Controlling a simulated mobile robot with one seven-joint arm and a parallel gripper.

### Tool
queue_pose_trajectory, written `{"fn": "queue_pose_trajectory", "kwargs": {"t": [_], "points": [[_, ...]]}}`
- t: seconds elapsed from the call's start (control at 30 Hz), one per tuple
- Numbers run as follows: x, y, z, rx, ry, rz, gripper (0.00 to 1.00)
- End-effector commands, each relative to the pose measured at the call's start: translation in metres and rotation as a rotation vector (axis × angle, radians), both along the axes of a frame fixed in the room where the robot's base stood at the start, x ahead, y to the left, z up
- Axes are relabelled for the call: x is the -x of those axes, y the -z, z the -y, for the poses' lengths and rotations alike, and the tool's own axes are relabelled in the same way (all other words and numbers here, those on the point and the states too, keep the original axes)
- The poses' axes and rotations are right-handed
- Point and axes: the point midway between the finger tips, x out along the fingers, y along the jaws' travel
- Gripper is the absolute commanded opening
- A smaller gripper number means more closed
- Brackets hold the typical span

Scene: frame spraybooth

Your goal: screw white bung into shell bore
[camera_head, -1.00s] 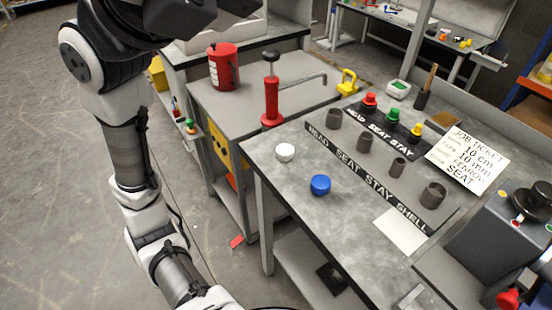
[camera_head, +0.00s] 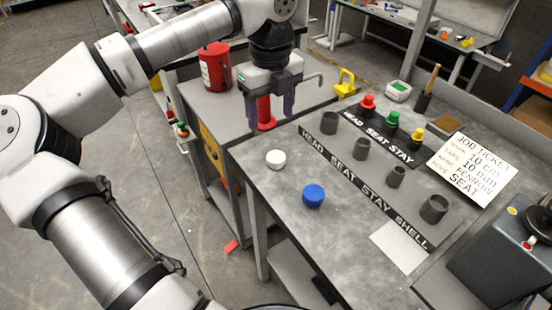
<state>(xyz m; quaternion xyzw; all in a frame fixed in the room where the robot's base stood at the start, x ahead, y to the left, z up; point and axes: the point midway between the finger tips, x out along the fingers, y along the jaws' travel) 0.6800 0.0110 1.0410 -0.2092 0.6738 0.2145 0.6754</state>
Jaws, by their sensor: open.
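The white bung (camera_head: 276,159) stands on the grey bench top near its left edge. A blue bung (camera_head: 313,196) sits in front of it to the right. The shell (camera_head: 434,208) is a dark grey hollow cylinder at the SHELL end of the labelled strip, its bore facing up. My gripper (camera_head: 266,114) points down with its fingers apart and nothing held.
Smaller grey cylinders (camera_head: 362,149) stand along the HEAD SEAT STAY SHELL strip (camera_head: 365,188). Red, green and yellow plugs (camera_head: 391,118) stand behind them. A job ticket (camera_head: 467,170) is at the right. The bench around the bungs is clear.

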Motion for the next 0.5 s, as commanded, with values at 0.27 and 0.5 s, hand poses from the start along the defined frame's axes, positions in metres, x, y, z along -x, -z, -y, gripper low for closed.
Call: {"fn": "queue_pose_trajectory", "kwargs": {"t": [0.27,0.5], "points": [[0.001,0.051,0.002,0.007,0.006,-0.003,0.64],[0.001,0.068,0.004,0.008,0.008,-0.002,0.64]]}}
